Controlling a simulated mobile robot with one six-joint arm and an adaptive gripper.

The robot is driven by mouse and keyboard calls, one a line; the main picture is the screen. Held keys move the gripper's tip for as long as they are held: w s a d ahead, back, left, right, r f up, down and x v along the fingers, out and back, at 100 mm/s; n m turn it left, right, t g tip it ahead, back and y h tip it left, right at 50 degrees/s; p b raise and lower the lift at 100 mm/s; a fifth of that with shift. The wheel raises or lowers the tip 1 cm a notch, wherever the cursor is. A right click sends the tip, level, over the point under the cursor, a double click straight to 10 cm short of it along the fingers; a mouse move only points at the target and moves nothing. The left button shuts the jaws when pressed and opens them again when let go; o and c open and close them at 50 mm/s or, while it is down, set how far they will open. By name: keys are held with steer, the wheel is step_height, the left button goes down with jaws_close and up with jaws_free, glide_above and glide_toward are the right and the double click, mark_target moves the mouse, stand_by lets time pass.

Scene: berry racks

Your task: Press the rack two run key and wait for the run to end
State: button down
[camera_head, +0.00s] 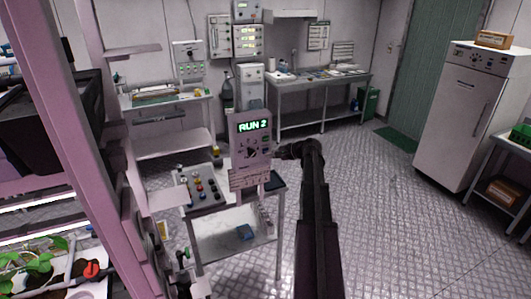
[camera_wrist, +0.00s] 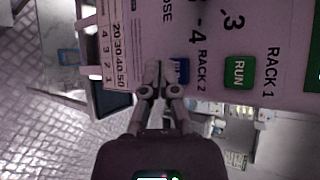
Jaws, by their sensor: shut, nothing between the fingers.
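The pink control panel (camera_head: 238,152) stands upright on a small cart, and its green display (camera_head: 254,127) reads "RUN 2". In the wrist view, the blue rack two key (camera_wrist: 183,70) sits beside the "RACK 2" label and is partly hidden by a finger. The green rack one key (camera_wrist: 240,71), marked "RUN", is to its right. My gripper (camera_wrist: 158,70) is shut and empty, with its fingertips at the panel face just left of the blue key's visible part. I cannot tell whether they touch the key. My dark arm reaches the panel's right side in the head view.
The cart (camera_head: 215,243) carries a box with coloured knobs (camera_head: 201,188) left of the panel. A pink rack post (camera_head: 85,130) and plants (camera_head: 30,262) stand at the left. A white fridge (camera_head: 463,115) is at the right. The floor right of my arm is clear.

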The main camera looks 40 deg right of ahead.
steer(key=shift+s+a, duration=0.2)
steer(key=shift+s, duration=0.6)
steer(key=shift+s+a, duration=0.2)
steer(key=shift+s, duration=0.65)
steer(key=shift+s+a, duration=0.2)
steer(key=shift+s, duration=0.6)
steer(key=s+a+f+n+g+b, duration=0.1)
steer(key=a+f+n+g, duration=0.3)
steer(key=a, duration=0.8)
steer(key=s+a+f+n+g+b, duration=0.1)
steer(key=a+f+n+g, duration=0.3)
steer(key=a, duration=0.9)
steer(key=s+a+f+n+g+h+b, duration=0.1)
steer(key=s+a+f+n+h, duration=0.1)
steer(key=s+a, duration=0.4)
steer(key=s+a+f+n+g+h+b, duration=0.1)
steer(key=s+a+f+n, duration=0.4)
steer(key=a, duration=0.7)
steer(key=shift+s+a+f+n+g+h, duration=0.15)
steer(key=shift+s+a+n+g+h, duration=0.1)
steer(key=shift+s+n+g+h, duration=0.8)
steer(key=shift+w+m+t+h, duration=0.15)
steer(key=shift+m+t+h, duration=0.1)
steer(key=shift+m, duration=0.1)
